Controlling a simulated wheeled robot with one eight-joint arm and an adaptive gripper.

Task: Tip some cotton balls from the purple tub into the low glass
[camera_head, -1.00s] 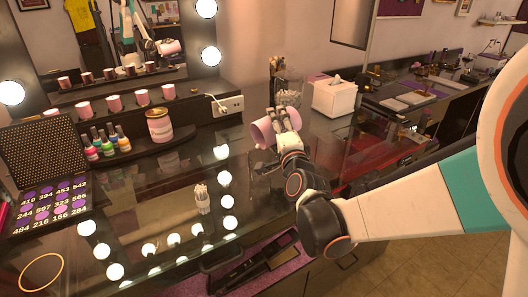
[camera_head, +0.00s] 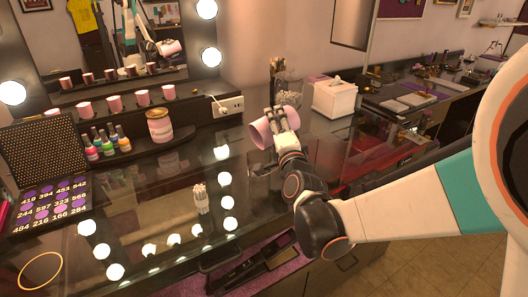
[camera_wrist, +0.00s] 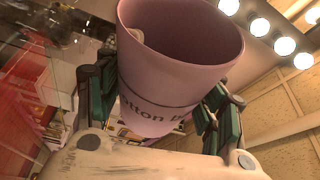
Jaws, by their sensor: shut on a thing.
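The purple tub (camera_head: 261,134), a pinkish cup, is held tilted above the dark counter. In the wrist view the tub (camera_wrist: 165,75) shows part of the word "cotton" on its side, and a small pale thing, likely a cotton ball, lies inside near the left rim. My gripper (camera_head: 285,120) is shut on the tub, with a dark green finger pad on each side of it. A faint clear shape (camera_head: 264,166) sits on the counter just below the tub; it may be the low glass, but I cannot tell for sure.
Behind the gripper stand a clear jar (camera_head: 288,88) and a white tissue box (camera_head: 334,97). To the left are a striped candle-like jar (camera_head: 160,126), nail polish bottles (camera_head: 106,142) and a small holder of white sticks (camera_head: 201,198). The counter's middle left is mostly clear.

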